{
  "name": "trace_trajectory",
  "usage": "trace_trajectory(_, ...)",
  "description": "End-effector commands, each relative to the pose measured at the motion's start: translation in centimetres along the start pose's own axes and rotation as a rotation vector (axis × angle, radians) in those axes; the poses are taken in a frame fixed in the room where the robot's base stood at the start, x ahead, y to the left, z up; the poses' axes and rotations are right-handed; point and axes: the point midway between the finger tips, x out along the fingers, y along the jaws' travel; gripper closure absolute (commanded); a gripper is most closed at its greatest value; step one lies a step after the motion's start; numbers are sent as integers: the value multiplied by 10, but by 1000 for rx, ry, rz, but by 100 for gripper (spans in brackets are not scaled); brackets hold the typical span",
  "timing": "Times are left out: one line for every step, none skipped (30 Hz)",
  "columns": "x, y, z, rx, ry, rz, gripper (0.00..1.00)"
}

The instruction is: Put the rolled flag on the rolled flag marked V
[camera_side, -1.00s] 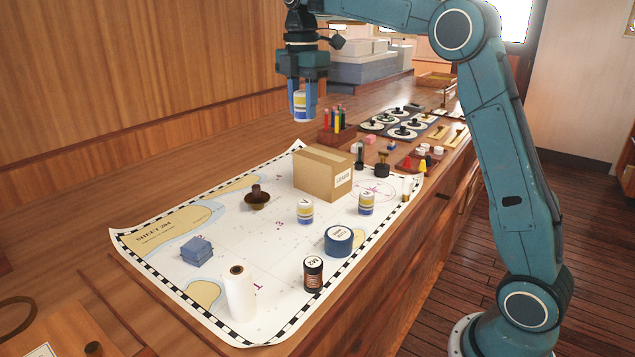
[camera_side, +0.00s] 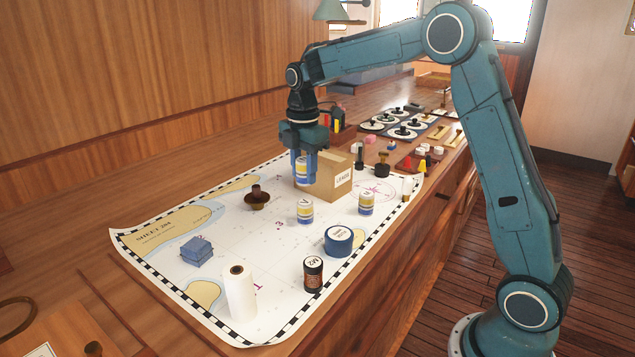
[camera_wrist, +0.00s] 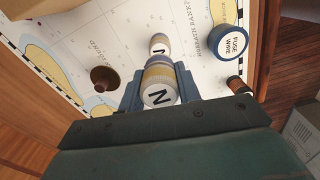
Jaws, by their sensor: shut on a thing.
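A rolled flag marked N (camera_wrist: 160,85), banded yellow, white and blue, is between my gripper's fingers; it also shows in the side view (camera_side: 302,170). My gripper (camera_side: 304,176) is shut on it, and holds it upright above the chart, in front of the cardboard box. A second rolled flag (camera_side: 305,211) stands on the chart lower and nearer the side camera; in the wrist view (camera_wrist: 160,43) it shows just beyond the held one, apart from it. A third rolled flag (camera_side: 366,203) stands to its right. I cannot read the letters on these two with certainty.
The cardboard box (camera_side: 338,178) stands close behind my gripper. A brown knobbed piece (camera_side: 257,198), a blue fuse wire roll (camera_side: 338,240), a dark can (camera_side: 313,274), a white roll (camera_side: 239,291) and blue blocks (camera_side: 197,251) stand on the chart (camera_side: 265,265).

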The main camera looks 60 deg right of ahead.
Motion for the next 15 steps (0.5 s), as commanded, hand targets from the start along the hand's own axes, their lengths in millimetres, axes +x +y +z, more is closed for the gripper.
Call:
trace_trajectory(4, 0, 0, 0, 0, -2, 88)
trace_trajectory(5, 0, 0, 0, 0, -1, 88)
trace_trajectory(6, 0, 0, 0, 0, 0, 88)
trace_trajectory(6, 0, 0, 0, 0, 0, 88)
trace_trajectory(6, 0, 0, 0, 0, 1, 88)
trace_trajectory(6, 0, 0, 0, 0, 1, 88)
trace_trajectory(6, 0, 0, 0, 0, 1, 88)
trace_trajectory(7, 0, 0, 0, 0, 0, 88)
trace_trajectory(8, 0, 0, 0, 0, 0, 88)
trace_trajectory(9, 0, 0, 0, 0, 0, 88)
trace_trajectory(11, 0, 0, 0, 0, -1, 88)
trace_trajectory(14, 0, 0, 0, 0, -2, 88)
trace_trajectory(17, 0, 0, 0, 0, -2, 88)
trace_trajectory(20, -1, 0, 0, 0, -2, 88)
trace_trajectory(25, -1, 0, 0, 0, -3, 88)
